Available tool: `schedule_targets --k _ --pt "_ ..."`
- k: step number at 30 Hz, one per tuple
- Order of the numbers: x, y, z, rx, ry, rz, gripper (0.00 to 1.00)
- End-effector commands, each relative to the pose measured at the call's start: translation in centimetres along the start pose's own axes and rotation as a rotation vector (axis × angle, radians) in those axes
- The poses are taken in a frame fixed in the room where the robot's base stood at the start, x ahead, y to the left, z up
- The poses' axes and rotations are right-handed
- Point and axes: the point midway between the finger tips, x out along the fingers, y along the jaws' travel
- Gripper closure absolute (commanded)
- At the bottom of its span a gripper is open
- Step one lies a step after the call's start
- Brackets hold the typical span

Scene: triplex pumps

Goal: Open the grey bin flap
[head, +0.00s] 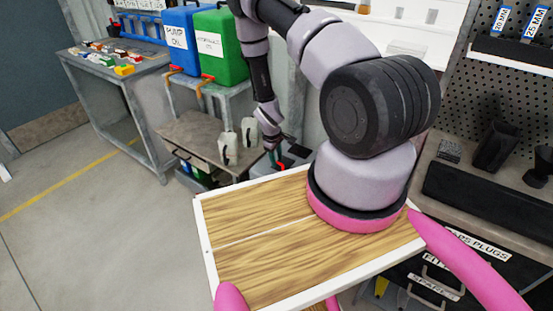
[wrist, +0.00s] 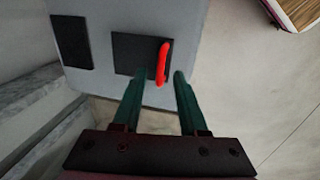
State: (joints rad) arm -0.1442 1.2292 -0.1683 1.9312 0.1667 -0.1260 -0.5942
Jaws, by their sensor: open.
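A light grey bin (wrist: 100,22) shows in the wrist view with two dark rectangular panels on it. A red upright handle (wrist: 164,52) stands at the right side of the right-hand dark panel (wrist: 130,50). I cannot tell which part is the flap. My gripper (wrist: 162,78) is open, with its two green fingers on either side of the handle's lower part. I cannot tell whether either finger touches it. In the head view my gripper (head: 279,148) reaches down beyond the wooden board, and the bin is mostly hidden there.
A wooden board with a white rim (head: 230,277) fills the front of the head view. A blue can (head: 183,50) and a green can (head: 222,60) stand on a bench behind. White jugs (head: 228,148) stand on a low table left of my gripper. Floor at left is free.

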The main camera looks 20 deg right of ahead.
Motion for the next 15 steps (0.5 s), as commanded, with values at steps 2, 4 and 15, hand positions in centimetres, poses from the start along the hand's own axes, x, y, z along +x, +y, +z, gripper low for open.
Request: schedule_targets --k 2,4,15 --pt "-0.02 0.00 0.00 0.000 0.000 0.000 0.58" --pt "-0.03 0.01 0.00 0.000 0.000 0.000 0.65" --pt "-0.05 0.01 0.01 0.000 0.000 0.000 1.00"
